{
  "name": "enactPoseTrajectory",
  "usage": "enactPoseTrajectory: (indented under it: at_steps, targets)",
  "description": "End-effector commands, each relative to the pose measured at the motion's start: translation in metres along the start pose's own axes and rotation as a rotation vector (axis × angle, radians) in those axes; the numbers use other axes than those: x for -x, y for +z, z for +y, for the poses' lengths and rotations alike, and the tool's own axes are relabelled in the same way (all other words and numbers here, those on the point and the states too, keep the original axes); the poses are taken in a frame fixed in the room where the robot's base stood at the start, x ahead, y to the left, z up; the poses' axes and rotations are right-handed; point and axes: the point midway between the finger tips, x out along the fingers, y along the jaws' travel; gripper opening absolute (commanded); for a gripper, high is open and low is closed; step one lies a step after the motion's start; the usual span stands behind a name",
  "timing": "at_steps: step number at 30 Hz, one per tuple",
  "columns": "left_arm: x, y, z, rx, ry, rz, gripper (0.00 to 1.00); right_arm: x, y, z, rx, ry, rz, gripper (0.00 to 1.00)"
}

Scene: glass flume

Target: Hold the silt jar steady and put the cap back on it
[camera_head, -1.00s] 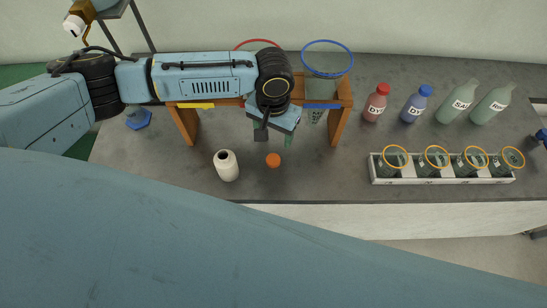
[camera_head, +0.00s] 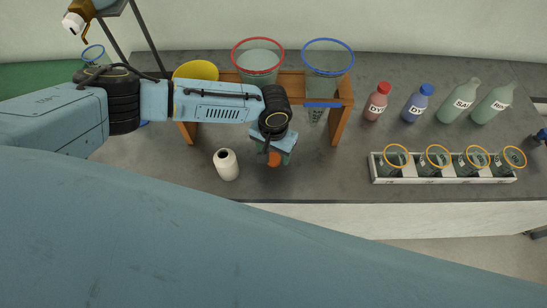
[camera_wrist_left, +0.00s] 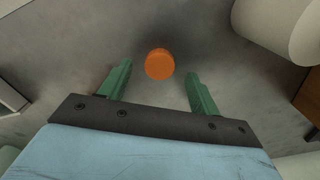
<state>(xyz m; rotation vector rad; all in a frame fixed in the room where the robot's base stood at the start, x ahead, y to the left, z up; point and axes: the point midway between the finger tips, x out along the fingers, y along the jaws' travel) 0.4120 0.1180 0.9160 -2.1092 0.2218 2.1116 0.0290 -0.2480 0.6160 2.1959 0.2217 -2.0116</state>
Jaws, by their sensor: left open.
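The silt jar (camera_head: 227,166) is a white jar with a dark open mouth, standing upright near the front edge of the bench. It also shows in part in the left wrist view (camera_wrist_left: 275,25). The orange cap (camera_head: 274,160) lies on the bench just right of the jar, partly covered by my gripper in the head view. My left gripper (camera_head: 279,156) is above the cap. In the left wrist view the cap (camera_wrist_left: 160,64) lies between and a little beyond the two open green fingers (camera_wrist_left: 160,85), touching neither. My right gripper is not in view.
A wooden stand (camera_head: 341,118) holding funnels with red, blue and yellow rims is behind the gripper. Labelled bottles (camera_head: 417,103) and a white rack (camera_head: 443,181) of orange-rimmed beakers stand to the right.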

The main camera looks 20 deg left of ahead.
Motion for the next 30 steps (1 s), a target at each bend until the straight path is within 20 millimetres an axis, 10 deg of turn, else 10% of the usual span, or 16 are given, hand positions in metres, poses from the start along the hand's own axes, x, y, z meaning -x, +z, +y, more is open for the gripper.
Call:
enactPoseTrajectory:
  at_steps: [16, 30]
  targets:
    - [-0.023, -0.001, 0.0, -0.001, 0.001, 0.001, 0.63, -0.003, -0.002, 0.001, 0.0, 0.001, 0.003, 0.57]
    - [-0.023, -0.001, 0.0, 0.0, 0.001, 0.001, 0.15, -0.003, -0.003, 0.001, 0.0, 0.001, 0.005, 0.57]
